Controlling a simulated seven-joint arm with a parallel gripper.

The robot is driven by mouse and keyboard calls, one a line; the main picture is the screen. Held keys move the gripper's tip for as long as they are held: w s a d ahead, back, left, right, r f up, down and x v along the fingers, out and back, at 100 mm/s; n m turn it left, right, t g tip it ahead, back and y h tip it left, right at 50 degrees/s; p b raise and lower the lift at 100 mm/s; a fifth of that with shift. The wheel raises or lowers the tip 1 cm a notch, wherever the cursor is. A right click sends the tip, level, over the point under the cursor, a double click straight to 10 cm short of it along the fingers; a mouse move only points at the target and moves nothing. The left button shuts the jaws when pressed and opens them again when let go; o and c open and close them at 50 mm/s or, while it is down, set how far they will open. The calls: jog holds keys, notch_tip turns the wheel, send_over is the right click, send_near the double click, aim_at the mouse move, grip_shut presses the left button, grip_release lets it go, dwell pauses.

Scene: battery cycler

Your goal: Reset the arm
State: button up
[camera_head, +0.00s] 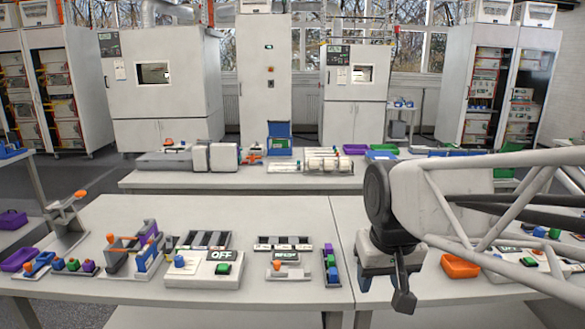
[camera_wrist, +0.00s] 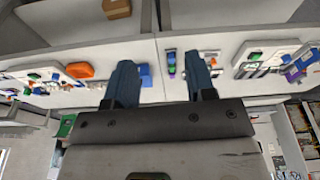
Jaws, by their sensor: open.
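My gripper (camera_head: 386,280) hangs at the front right of the head view, at the end of my arm, above the near table (camera_head: 300,222) and close to its right half. Its dark fingers point down and stand apart. In the wrist view my gripper (camera_wrist: 160,82) shows both fingers spread, with nothing between them. The arm hides part of the right side of the table.
An OFF-labelled cycler box (camera_head: 204,267) sits left of my gripper, and an orange tray (camera_head: 461,266) sits right of it. A second OFF box (camera_head: 510,250) is partly behind my arm. A back table (camera_head: 230,178) holds more equipment. The near table's middle back is clear.

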jog(key=s+d+f+m, duration=0.1)
jog(key=s+d+f, duration=0.2)
jog(key=s, duration=0.6)
notch_tip(320, 180, down, 2)
jog(key=shift+s+d+f, duration=0.15)
jog(key=shift+d, duration=0.2)
dwell(1.7)
